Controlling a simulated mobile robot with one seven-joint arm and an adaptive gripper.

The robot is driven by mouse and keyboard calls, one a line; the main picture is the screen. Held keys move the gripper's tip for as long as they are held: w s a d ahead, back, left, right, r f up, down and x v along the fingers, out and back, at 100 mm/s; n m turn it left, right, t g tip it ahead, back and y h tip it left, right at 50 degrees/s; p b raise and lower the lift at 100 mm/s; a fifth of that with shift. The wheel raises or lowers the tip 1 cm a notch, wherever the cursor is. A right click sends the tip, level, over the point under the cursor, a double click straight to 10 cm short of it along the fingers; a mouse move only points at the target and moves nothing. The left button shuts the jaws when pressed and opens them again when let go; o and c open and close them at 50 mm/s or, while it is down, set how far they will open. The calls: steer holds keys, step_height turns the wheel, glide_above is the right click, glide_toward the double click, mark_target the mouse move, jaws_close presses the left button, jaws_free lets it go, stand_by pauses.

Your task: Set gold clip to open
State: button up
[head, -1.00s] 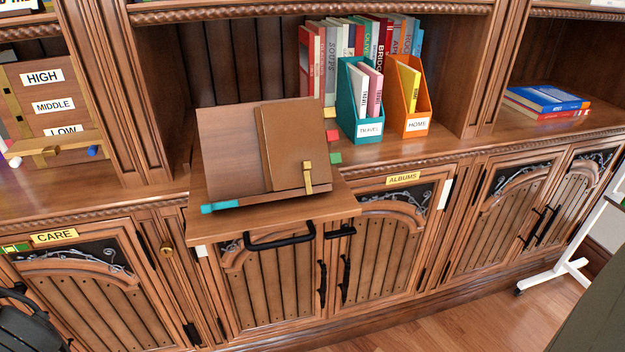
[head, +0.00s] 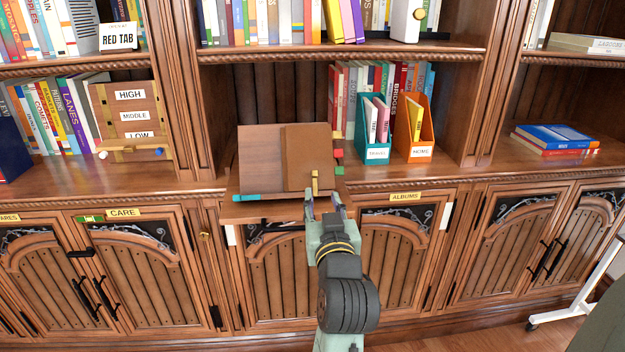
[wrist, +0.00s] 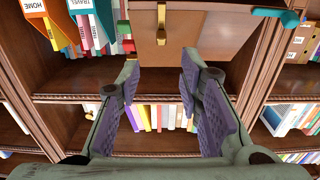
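The gold clip (head: 315,183) is a small upright yellow piece at the lower front edge of a brown book stand (head: 262,162), in front of the brown panel (head: 306,150) leaning on it. In the wrist view the gold clip (wrist: 161,36) shows upside down at the upper middle. My gripper (head: 323,201) is just below and in front of the clip in the head view. In the wrist view its two fingers (wrist: 158,85) are spread wide apart with nothing between them. The clip lies beyond the fingertips, apart from them. A teal clip (head: 246,197) sits at the stand's left corner.
The stand rests on a pull-out shelf (head: 275,212). A teal file box (head: 373,152) and an orange file box (head: 414,153) stand to the right. Cabinet doors with black handles are below; a white-legged stand (head: 575,300) is at far right.

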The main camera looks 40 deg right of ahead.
mark_target(315, 174)
steer(key=p+x, duration=0.2)
steer(key=x, duration=0.8)
steer(key=shift+w, duration=0.25)
steer(key=shift+c, duration=0.2)
jaws_close()
